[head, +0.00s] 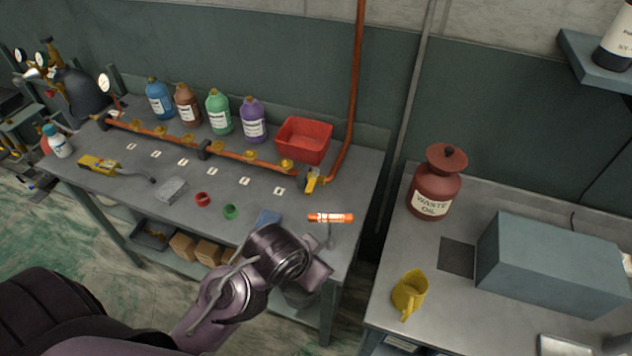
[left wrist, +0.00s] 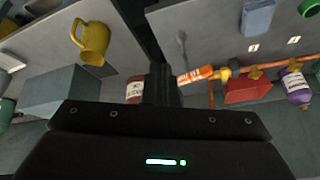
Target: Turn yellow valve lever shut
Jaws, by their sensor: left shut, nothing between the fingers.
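The yellow valve lever (head: 312,180) is at the right end of the copper pipe, near the back right of the left bench. It shows as a small yellow piece in the left wrist view (left wrist: 225,74). My left gripper (head: 318,274) is above the front right part of that bench, well short of the lever and not touching it. In the left wrist view its fingers (left wrist: 161,84) are together with nothing held. The lever's exact angle is too small to tell. My right gripper is in neither view.
An orange labelled tube (head: 330,218) lies between my left gripper and the valve. A red bin (head: 304,140) and several bottles stand behind the pipe. A waste oil can (head: 436,184), a yellow jug (head: 409,294) and a grey box (head: 550,265) are on the right bench.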

